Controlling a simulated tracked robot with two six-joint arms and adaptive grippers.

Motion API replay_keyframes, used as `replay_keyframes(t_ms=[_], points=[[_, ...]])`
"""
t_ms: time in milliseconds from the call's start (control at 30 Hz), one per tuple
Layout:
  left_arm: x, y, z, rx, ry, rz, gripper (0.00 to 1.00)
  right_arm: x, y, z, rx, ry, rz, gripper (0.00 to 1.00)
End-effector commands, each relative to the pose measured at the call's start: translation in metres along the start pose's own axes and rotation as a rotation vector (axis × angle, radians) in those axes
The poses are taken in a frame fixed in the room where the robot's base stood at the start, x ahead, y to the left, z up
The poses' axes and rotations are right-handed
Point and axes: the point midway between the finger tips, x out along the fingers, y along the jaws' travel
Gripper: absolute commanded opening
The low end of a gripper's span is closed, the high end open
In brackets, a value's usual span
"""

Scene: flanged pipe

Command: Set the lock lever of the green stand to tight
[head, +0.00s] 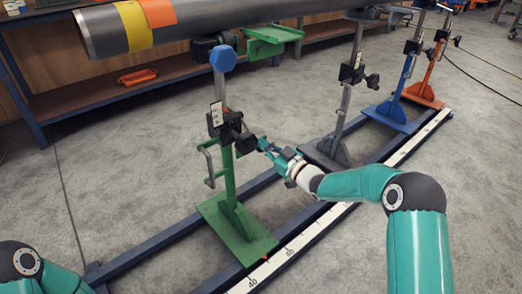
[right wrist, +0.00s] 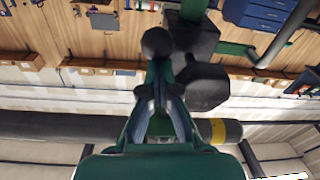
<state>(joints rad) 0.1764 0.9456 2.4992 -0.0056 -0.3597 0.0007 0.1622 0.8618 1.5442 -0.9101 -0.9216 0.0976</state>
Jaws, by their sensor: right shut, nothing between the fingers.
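The green stand (head: 230,185) stands upright on its green base plate, left of centre in the head view. A black clamp block (head: 229,127) sits on its post, with dark knobs on the right side. My right gripper (head: 264,146) is shut and empty, close beside those knobs. In the right wrist view the fingers (right wrist: 158,90) point at a black ball knob (right wrist: 157,42), probably the lever's end. A larger black faceted knob (right wrist: 204,87) is to their right. I cannot tell whether the fingers touch the ball, nor the lever's setting. My left gripper is out of view.
A grey pipe (head: 200,22) with yellow and orange bands lies above the stands. A grey stand (head: 340,120), a blue stand (head: 397,105) and an orange stand (head: 428,85) follow along the rail (head: 155,240). A workbench (head: 90,105) stands behind.

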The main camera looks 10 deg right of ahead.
Motion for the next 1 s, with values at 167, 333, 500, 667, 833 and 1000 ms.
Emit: replay_keyframes(t_ms=[167, 333, 500, 667, 833, 1000], points=[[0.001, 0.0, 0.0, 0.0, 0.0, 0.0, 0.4, -0.015, -0.004, 0.016, 0.013, -0.034, -0.005, 0.0], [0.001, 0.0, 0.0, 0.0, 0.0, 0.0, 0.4, -0.045, -0.002, 0.012, 0.01, -0.027, 0.001, 0.0], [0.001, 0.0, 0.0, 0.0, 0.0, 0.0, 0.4, -0.08, -0.002, 0.005, 0.006, -0.014, 0.002, 0.0], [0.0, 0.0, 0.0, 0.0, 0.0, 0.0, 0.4, -0.107, -0.001, 0.002, 0.002, -0.006, 0.003, 0.0], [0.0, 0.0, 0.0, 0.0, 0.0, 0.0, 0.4, -0.122, -0.001, -0.001, 0.0, -0.001, 0.002, 0.0], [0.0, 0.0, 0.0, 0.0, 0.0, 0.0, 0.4, -0.125, -0.002, -0.002, -0.001, 0.002, 0.001, 0.0]])
